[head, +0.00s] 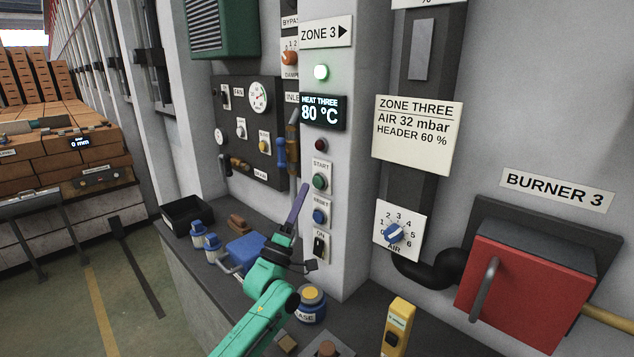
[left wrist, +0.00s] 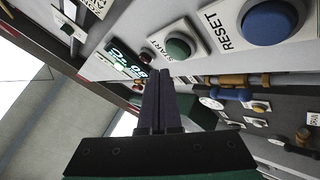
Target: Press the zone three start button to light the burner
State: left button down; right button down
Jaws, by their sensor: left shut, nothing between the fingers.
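The green START button (head: 319,181) sits on the ZONE 3 column, above the blue RESET button (head: 319,216). In the left wrist view the green START button (left wrist: 178,49) is close ahead of my fingertips, slightly right. My left gripper (head: 303,188) is shut and empty, its fingertips just left of the START button in the head view. The closed fingers also show in the left wrist view (left wrist: 159,72). I cannot tell whether they touch the panel. A dark red, unlit lamp (head: 320,145) sits above START. My right gripper is not in view.
A lit green-white lamp (head: 321,72) and a display (head: 323,112) reading HEAT THREE 80 °C are higher up. An ON switch (head: 320,246) is below. The AIR dial (head: 394,233) and red burner box (head: 520,290) stand right. Blue bottles and a yellow device (head: 397,327) occupy the bench.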

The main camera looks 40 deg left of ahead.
pick_arm(q)
jog(key=s, duration=0.2)
jog(key=s+p, duration=0.1)
jog(key=shift+s+a, duration=0.2)
jog(key=shift+s, duration=0.15)
dwell(0.6)
